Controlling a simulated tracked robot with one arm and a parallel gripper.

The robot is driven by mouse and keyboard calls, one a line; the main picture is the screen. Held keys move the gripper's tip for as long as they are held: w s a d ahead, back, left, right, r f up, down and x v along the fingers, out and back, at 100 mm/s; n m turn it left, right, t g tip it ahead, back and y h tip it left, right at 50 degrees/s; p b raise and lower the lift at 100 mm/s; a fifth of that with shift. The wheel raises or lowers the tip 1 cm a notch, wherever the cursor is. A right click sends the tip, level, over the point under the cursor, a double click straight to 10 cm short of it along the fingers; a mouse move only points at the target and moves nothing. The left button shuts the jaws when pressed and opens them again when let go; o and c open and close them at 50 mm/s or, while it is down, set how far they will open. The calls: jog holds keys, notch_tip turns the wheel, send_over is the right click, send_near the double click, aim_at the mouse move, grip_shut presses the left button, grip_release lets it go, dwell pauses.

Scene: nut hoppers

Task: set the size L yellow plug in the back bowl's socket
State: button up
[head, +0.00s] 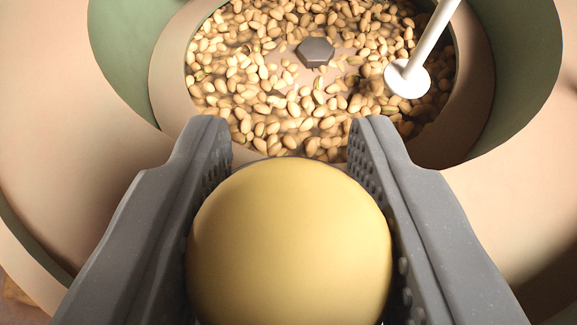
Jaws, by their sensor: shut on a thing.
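A round, smooth yellow plug (290,240) fills the lower middle of the head view. My gripper (290,145) is shut on it, with one dark grey padded jaw on each side. No size mark shows on the plug. Beyond the jaw tips is a bowl (165,75) with a pale rim, full of nuts (255,85). I cannot tell from this view whether it is the back bowl. The plug and jaws hide the near part of the bowl, and I see no clear socket.
A dark hexagonal piece (315,52) sits amid the nuts. A white rod with a round foot (407,78) stands in the bowl at the right. Green curved walls (125,50) rise around the bowl, with a broad pale surface (70,170) outside them.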

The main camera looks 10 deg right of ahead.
jog(key=shift+f, duration=0.15)
jog(key=o, duration=0.8)
jog(key=shift+s, duration=0.1)
jog(key=p+v, duration=0.1)
jog(key=v, duration=0.9)
jog(key=shift+s+r, duration=0.25)
jog(key=shift+s, duration=0.05)
jog(key=shift+a, duration=0.1)
dwell(0.4)
